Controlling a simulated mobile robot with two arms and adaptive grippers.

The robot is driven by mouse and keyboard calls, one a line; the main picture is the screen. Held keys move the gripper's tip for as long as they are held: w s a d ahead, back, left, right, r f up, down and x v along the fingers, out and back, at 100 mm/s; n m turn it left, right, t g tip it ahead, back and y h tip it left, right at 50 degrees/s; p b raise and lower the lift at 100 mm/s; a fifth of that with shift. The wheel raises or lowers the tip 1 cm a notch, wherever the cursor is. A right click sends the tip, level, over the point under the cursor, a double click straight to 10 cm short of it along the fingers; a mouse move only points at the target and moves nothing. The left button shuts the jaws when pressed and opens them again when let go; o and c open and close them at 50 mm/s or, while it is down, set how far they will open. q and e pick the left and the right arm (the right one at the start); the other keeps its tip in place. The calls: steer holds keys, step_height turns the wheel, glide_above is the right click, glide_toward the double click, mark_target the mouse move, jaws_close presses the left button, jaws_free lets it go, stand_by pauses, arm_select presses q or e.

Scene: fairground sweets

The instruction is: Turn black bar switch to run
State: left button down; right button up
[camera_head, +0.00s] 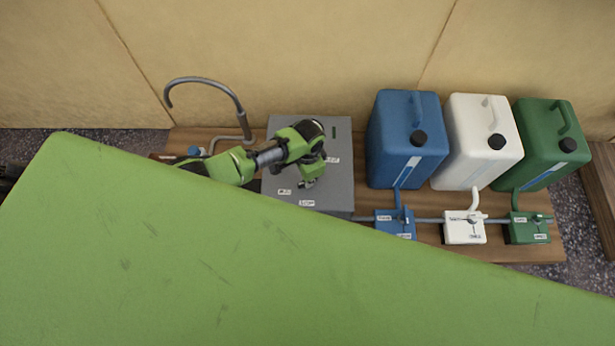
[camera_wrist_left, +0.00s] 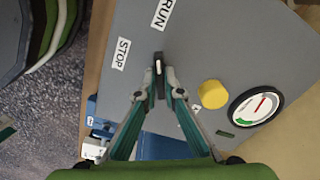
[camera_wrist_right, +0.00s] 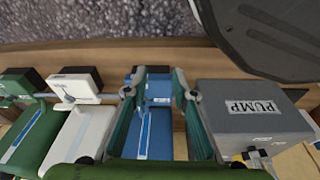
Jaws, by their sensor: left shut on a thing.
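The grey pump box (camera_head: 340,180) stands on the wooden board in the head view. In the left wrist view its panel (camera_wrist_left: 220,55) carries a RUN label (camera_wrist_left: 163,14) and a STOP label (camera_wrist_left: 121,54). My left gripper (camera_head: 308,183) is over this box. In the left wrist view its fingertips (camera_wrist_left: 159,82) are shut on the black bar switch (camera_wrist_left: 158,62). The bar's far end points up the picture, roughly toward RUN and to the right of STOP. My right gripper (camera_wrist_right: 163,90) is open and empty in its wrist view; it is not seen in the head view.
A yellow button (camera_wrist_left: 212,94) and a round gauge (camera_wrist_left: 256,105) sit close beside the switch. Blue (camera_head: 390,150), white (camera_head: 470,165) and green (camera_head: 535,165) canisters stand to the right, with valve boxes and a pipe in front. A curved tap (camera_head: 205,82) stands left.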

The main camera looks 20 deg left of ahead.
arm_select(q)
steer(key=shift+s+m, duration=0.1)
steer(key=shift+m, duration=0.7)
arm_select(e)
steer(key=shift+s+f, duration=0.3)
steer(key=shift+f, duration=0.3)
arm_select(q)
steer(key=c, duration=2.2)
jaws_free()
steer(key=shift+o, duration=0.2)
steer(key=shift+r, duration=0.1)
step_height(320, 180, up, 12)
